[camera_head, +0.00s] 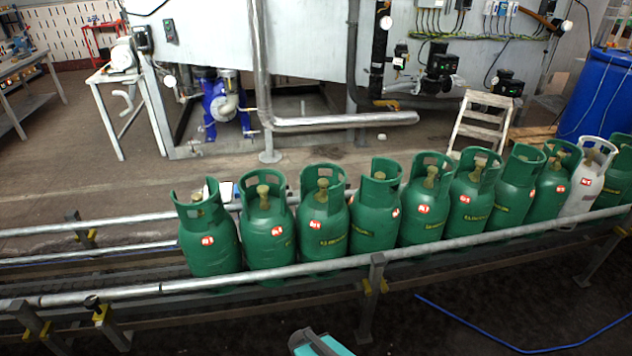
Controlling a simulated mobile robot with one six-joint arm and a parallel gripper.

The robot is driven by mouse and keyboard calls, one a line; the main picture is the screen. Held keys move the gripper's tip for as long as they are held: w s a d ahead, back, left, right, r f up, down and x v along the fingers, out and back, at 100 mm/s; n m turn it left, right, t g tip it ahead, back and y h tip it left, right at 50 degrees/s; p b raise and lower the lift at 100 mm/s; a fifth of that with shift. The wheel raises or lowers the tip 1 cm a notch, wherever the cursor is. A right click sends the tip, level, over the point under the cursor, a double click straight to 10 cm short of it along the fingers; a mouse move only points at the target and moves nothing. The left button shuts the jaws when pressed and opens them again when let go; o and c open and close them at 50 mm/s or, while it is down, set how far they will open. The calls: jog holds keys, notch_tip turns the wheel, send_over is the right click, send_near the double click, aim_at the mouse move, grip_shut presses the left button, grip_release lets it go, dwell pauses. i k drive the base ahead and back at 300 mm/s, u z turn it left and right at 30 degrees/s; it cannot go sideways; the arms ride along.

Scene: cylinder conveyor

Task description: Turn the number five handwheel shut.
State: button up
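Several green gas cylinders stand upright in a row on the conveyor (130,262). Each has a cut-out collar, and a small brass-coloured valve knob shows inside most collars. The fifth cylinder from the left (420,228) has a red and white label, and its valve knob (430,177) shows in the collar opening. The label numbers are too small to read surely, and I cannot tell whether any handwheel is open or shut. My gripper's fingers are not in view. A teal and grey piece at the bottom edge may be part of my arm.
Metal guide rails run along both sides of the row; the near rail (150,291) is in front. A white cylinder (584,185) stands near the right end. A blue hose (480,333) lies on the floor. The conveyor's left end is empty.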

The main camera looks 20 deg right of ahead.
aim_at(322, 182)
jog(key=u, duration=0.1)
jog(key=k, duration=0.85)
jog(key=z, duration=0.5)
jog(key=i, duration=1)
jog(key=z, duration=0.05)
